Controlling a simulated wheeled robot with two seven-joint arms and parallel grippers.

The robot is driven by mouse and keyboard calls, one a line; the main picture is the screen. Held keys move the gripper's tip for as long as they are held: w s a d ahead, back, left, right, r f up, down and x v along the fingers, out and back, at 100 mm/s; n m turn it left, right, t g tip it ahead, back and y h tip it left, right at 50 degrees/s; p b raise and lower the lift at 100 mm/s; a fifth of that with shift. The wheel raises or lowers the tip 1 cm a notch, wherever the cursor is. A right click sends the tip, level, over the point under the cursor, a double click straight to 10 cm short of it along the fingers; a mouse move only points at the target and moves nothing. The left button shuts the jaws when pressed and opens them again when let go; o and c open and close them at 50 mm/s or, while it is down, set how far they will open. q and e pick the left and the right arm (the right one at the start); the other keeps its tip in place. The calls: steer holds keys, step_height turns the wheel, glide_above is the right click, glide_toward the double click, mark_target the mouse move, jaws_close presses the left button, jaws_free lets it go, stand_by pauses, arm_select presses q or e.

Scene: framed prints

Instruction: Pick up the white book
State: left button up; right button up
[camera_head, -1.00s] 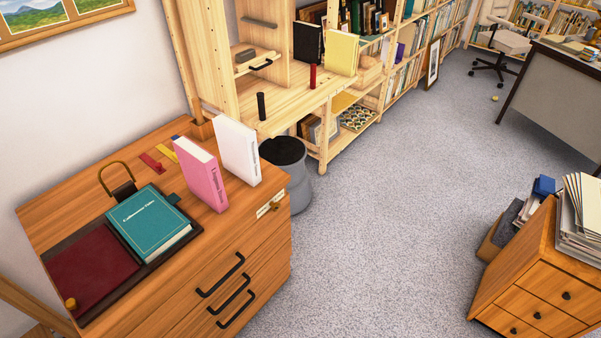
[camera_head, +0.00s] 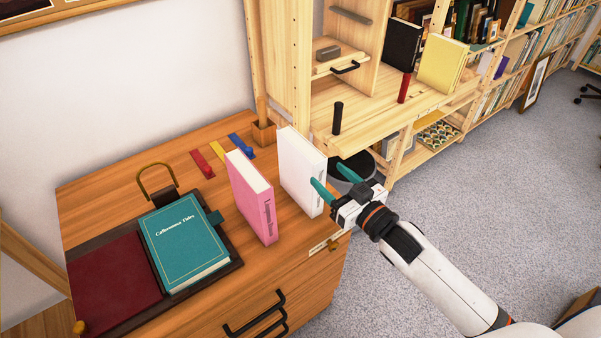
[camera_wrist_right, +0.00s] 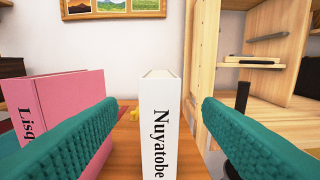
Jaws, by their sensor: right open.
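The white book (camera_head: 301,172) stands upright on the wooden drawer cabinet, near its right edge, in the head view. In the right wrist view the white book (camera_wrist_right: 160,125) stands spine-on, between the two teal fingers in the picture. My right gripper (camera_head: 334,182) is open beside the spine of the book, at its right in the head view. The fingers also show in the right wrist view (camera_wrist_right: 158,135), with space on both sides of the book. My left gripper is not in view.
A pink book (camera_head: 252,197) stands upright just left of the white book. A teal book (camera_head: 184,243) lies flat on a dark mat. A wooden shelf unit (camera_head: 350,105) with a black post (camera_head: 337,118) stands behind. A dark-topped bin (camera_head: 352,166) is beside the cabinet.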

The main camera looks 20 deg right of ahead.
mark_target(322, 168)
steer(key=x, duration=0.4)
steer(key=shift+d+f, duration=0.15)
steer(key=shift+w+a, duration=0.25)
steer(key=shift+w, duration=0.3)
steer(key=p+x, duration=0.1)
steer(key=x, duration=0.3)
steer(key=shift+w+a, duration=0.15)
steer(key=c, duration=0.4)
jaws_close()
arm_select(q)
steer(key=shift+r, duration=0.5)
